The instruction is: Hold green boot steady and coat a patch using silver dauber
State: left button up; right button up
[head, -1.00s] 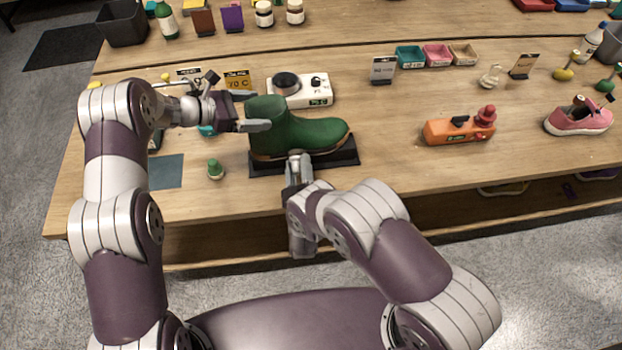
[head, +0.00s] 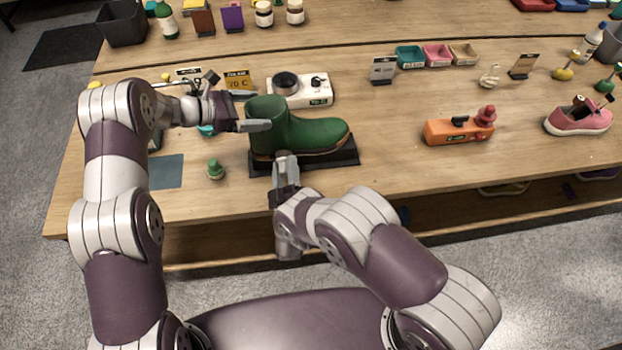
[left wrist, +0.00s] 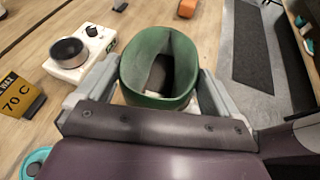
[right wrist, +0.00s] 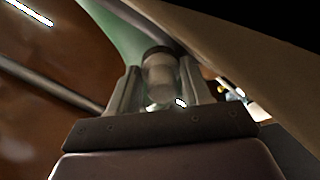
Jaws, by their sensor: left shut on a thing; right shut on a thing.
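The green boot (head: 310,132) stands upright on a black stand (head: 335,160), toe to the right in the head view. My left gripper (head: 252,110) is shut on the boot's shaft; the left wrist view (left wrist: 160,75) shows a finger on each side of the open top. My right gripper (head: 286,168) is at the boot's near side, low by the heel end. In the right wrist view it is shut on the silver dauber (right wrist: 160,75), a grey cylinder whose top end is close to the boot's green side (right wrist: 112,35). I cannot tell whether they touch.
A white hot-plate device (head: 318,90) stands behind the boot. A small green-capped bottle (head: 215,169) and a blue-grey mat (head: 166,172) lie left of it. An orange device (head: 458,129) and a pink sneaker (head: 578,118) stand to the right, with clear table between.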

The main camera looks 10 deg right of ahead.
jog(key=shift+d, duration=2.05)
jog(key=shift+a, duration=2.05)
jog(key=shift+s+d, duration=0.15)
jog(key=shift+s, duration=1.15)
jog(key=shift+s+d, duration=0.1)
jog(key=shift+s, duration=1.15)
